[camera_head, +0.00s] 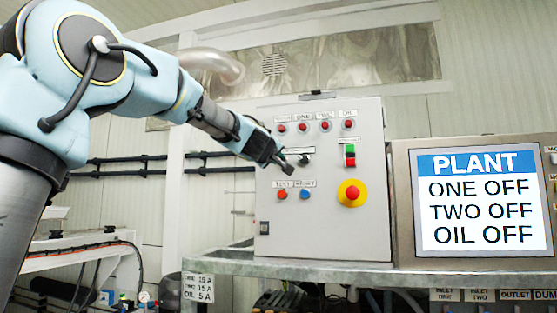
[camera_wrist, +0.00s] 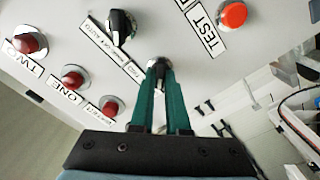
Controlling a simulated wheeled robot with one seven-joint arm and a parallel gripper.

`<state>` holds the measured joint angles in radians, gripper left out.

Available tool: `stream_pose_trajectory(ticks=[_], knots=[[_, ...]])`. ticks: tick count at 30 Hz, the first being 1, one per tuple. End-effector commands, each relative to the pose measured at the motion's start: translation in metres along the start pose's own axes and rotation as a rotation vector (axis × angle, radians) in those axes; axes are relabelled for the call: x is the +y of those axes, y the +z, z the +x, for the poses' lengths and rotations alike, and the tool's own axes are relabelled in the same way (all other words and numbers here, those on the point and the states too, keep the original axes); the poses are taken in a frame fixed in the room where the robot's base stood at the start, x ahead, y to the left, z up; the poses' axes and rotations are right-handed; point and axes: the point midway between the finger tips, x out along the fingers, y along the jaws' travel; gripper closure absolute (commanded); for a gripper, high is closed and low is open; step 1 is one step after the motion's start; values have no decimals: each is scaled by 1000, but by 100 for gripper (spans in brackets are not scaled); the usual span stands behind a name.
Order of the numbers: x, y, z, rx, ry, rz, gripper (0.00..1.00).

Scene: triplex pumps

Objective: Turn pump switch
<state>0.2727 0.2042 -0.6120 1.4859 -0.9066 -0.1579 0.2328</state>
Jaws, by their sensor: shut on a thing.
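The grey control panel (camera_head: 330,230) stands upright on a bench. My gripper (camera_head: 285,161) reaches it from the left. In the wrist view, the green fingers of my gripper (camera_wrist: 158,84) are closed around a small black switch knob (camera_wrist: 158,68) on a silver collar. The gripped knob is hidden behind the gripper in the head view. A second black selector switch (camera_wrist: 122,27) sits beside it on the panel and also shows in the head view (camera_head: 304,160). The labels by the two switches are too small to read surely.
Red lamps (camera_wrist: 73,76) lie in a row, some labelled ONE and TWO. An orange TEST button (camera_head: 282,195), a blue button (camera_head: 304,194), a green-and-red button pair (camera_head: 350,155) and an emergency stop (camera_head: 351,193) are close by. A screen (camera_head: 480,200) reads ONE OFF, TWO OFF, OIL OFF.

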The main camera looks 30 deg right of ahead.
Motion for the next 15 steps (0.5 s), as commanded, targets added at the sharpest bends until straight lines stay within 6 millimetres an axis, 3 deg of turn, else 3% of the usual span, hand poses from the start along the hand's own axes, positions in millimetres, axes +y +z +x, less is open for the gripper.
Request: stream_pose_trajectory(ticks=[15], knots=[[1, 0, 0, -1, 0, 39, 100]])
